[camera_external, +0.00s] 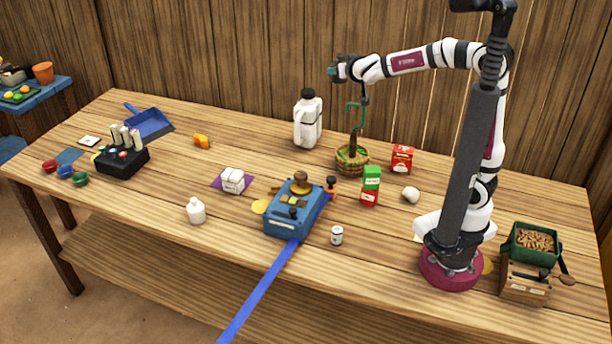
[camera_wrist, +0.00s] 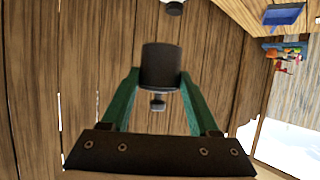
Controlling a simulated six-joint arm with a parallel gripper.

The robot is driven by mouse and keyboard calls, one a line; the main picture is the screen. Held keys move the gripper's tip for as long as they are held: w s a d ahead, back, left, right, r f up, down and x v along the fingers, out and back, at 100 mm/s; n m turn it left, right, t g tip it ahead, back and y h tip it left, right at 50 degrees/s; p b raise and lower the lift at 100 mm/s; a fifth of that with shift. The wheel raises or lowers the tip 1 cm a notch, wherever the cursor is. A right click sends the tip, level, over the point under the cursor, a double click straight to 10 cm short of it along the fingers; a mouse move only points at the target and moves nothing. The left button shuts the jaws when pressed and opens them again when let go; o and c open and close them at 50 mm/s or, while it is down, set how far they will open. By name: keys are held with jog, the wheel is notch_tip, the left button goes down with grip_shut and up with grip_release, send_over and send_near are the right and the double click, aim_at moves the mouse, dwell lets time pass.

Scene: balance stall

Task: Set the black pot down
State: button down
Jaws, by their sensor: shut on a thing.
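The black pot (camera_wrist: 161,66) is a dark, short cylinder between the green fingers of my gripper (camera_wrist: 160,80) in the wrist view. The fingers are shut on its sides. A small dark part shows below it in that view. In the external view my gripper (camera_external: 334,70) is raised high above the back of the table, near the wooden wall. The pot is too small and dark there to tell apart from the gripper.
Below my gripper stands a woven basket (camera_external: 351,160) with a green-topped stem, beside a white jug (camera_external: 307,125). A blue scale (camera_external: 290,218) is mid-table, with red and green boxes (camera_external: 370,186) nearby. Bare wood (camera_external: 150,205) shows at the front left.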

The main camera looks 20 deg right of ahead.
jog(key=s+d+r+m+h, duration=0.1)
jog(key=s+d+r, duration=0.15)
jog(key=d, duration=0.35)
jog(key=s+d+r+m+h, duration=0.1)
jog(key=s+d, duration=0.3)
jog(key=d, duration=0.1)
notch_tip(320, 180, up, 6)
jog(key=w+a+f+n+y, duration=0.1)
jog(key=w+a+n+y, duration=0.3)
jog(key=w+a, duration=1.2)
jog(key=shift+t, duration=0.3)
jog(key=f, duration=1.4)
jog(key=w+d+f, duration=0.1)
jog(key=f, duration=1.3)
jog(key=d+f, duration=0.1)
jog(key=f, duration=1.3)
jog(key=shift+w+d+f, duration=0.1)
jog(key=shift+w+f, duration=0.05)
jog(key=shift+w, duration=0.1)
jog(key=shift+f, duration=0.55)
jog(key=shift+c, duration=0.3)
grip_release()
